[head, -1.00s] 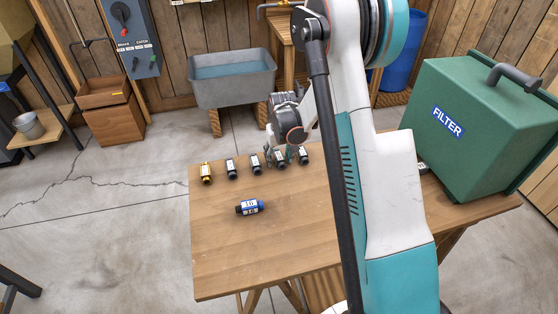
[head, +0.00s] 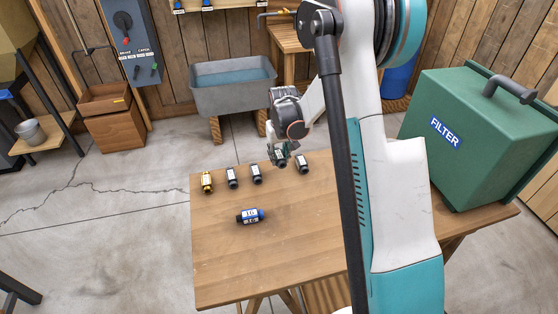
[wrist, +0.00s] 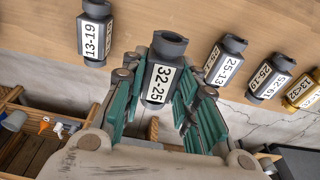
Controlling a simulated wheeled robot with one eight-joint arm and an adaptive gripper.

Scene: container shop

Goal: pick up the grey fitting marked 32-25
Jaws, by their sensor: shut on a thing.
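The grey fitting marked 32-25 (wrist: 164,72) is between the fingers of my gripper (wrist: 160,105) in the wrist view, with its label facing the camera. My gripper is shut on it. In the head view my gripper (head: 280,155) holds the fitting (head: 282,160) above the far edge of the table, in the gap of the row of fittings. The fingers partly hide it there.
Grey fittings (head: 232,177) (head: 256,173) and a brass one (head: 207,181) stand left of the gap; a grey one marked 13-19 (wrist: 95,32) stands right. A blue fitting (head: 250,216) lies nearer on the wooden table (head: 300,235). A green filter box (head: 470,135) stands right.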

